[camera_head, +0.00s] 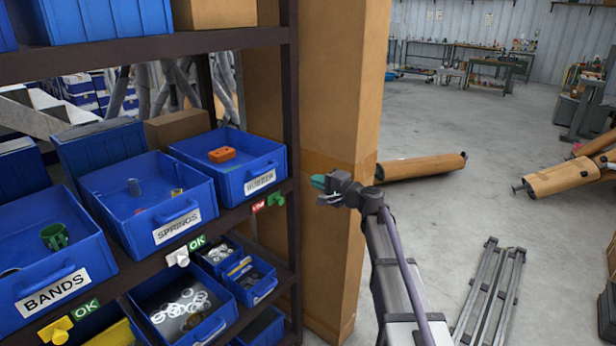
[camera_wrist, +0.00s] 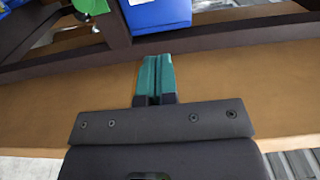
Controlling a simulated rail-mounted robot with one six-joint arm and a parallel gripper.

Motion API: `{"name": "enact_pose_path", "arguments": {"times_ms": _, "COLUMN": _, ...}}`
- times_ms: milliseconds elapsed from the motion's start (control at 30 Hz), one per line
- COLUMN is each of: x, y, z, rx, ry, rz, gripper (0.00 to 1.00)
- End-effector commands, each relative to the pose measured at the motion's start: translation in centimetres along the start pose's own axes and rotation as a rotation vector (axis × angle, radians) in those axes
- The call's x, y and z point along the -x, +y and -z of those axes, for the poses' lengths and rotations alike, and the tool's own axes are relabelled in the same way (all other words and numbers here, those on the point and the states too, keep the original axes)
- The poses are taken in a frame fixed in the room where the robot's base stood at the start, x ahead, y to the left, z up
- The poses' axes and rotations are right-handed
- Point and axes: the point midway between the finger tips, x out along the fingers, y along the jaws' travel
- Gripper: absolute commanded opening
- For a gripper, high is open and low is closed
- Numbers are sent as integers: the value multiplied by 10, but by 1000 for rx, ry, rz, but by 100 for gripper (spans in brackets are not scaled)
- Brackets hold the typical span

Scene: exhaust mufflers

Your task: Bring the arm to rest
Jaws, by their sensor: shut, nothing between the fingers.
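My gripper (camera_head: 319,183) shows in the head view at the end of my arm, in front of the tall cardboard-brown post at the right end of the shelf rack. It points left, toward the rack. In the wrist view its teal fingers (camera_wrist: 154,76) lie together, shut and empty. The arm comes up from the bottom of the head view, right of the post.
A shelf rack (camera_head: 240,38) holds blue bins labelled BANDS (camera_head: 60,255), SPRINGS (camera_head: 150,205) and RUBBER (camera_head: 232,165). A tall brown box (camera_head: 338,100) stands beside it. Brown cylinders (camera_head: 425,167) and a grey metal frame (camera_head: 490,295) lie on the floor.

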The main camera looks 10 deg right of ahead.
Motion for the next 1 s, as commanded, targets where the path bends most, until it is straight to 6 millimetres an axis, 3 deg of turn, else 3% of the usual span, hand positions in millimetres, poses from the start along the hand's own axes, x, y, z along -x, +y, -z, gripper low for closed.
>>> {"name": "enact_pose_path", "arguments": {"times_ms": 67, "x": 0, "y": 5, "z": -7, "rx": 20, "ry": -38, "rz": -27, "gripper": 0}}
{"name": "enact_pose_path", "arguments": {"times_ms": 133, "x": 9, "y": 22, "z": -26, "rx": 87, "ry": -104, "rz": -125, "gripper": 0}}
{"name": "enact_pose_path", "arguments": {"times_ms": 233, "x": 46, "y": 68, "z": -76, "rx": 232, "ry": -250, "rz": -388, "gripper": 0}}
{"name": "enact_pose_path", "arguments": {"times_ms": 367, "x": 129, "y": 131, "z": -148, "rx": 413, "ry": -459, "rz": -844, "gripper": 0}}
{"name": "enact_pose_path", "arguments": {"times_ms": 400, "x": 158, "y": 144, "z": -165, "rx": 457, "ry": -511, "rz": -984, "gripper": 0}}
{"name": "enact_pose_path", "arguments": {"times_ms": 500, "x": 226, "y": 160, "z": -195, "rx": 540, "ry": -597, "rz": -1287, "gripper": 0}}
{"name": "enact_pose_path", "arguments": {"times_ms": 600, "x": 268, "y": 162, "z": -214, "rx": 604, "ry": -628, "rz": -1469, "gripper": 0}}
{"name": "enact_pose_path", "arguments": {"times_ms": 700, "x": 268, "y": 160, "z": -227, "rx": 638, "ry": -644, "rz": -1483, "gripper": 0}}
{"name": "enact_pose_path", "arguments": {"times_ms": 1000, "x": 264, "y": 161, "z": -225, "rx": 640, "ry": -645, "rz": -1478, "gripper": 0}}
